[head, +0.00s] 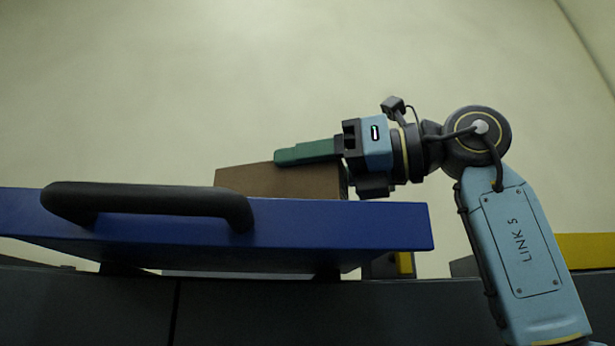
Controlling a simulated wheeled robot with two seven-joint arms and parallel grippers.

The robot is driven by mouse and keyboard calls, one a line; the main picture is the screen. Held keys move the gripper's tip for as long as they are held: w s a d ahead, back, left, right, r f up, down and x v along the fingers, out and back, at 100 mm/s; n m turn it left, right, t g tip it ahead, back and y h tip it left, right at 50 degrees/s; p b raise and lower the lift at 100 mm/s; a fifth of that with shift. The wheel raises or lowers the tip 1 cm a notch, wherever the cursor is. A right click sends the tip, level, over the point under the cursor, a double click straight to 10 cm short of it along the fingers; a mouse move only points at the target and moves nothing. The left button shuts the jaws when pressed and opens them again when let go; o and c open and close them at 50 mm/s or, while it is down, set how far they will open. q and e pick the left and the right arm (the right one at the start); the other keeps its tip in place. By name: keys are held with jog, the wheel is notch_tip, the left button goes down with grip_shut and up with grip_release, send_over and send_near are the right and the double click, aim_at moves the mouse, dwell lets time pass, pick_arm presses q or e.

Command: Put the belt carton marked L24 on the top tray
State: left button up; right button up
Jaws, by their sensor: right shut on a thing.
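A brown carton (283,183) shows in the head view behind the far edge of a blue tray (340,230). Its lower part is hidden by the tray, and I see no marking on it, so I cannot read whether it is L24. My right gripper (308,152) comes in from the right and is shut on the carton. One green finger lies along the carton's upper edge; the other finger is hidden. I cannot tell whether the carton touches the tray. My left gripper is not in view.
A thick black handle (150,199) stands up along the near left side of the blue tray. Dark grey panels (90,305) lie below the tray. A yellow piece (585,250) shows at the right edge. The area above the tray is clear up to a pale wall.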

jog(key=shift+w+f, duration=0.15)
jog(key=shift+f, duration=0.55)
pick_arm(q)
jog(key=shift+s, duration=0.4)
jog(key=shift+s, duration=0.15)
pick_arm(e)
jog(key=shift+f, duration=0.15)
jog(key=o, duration=1.2)
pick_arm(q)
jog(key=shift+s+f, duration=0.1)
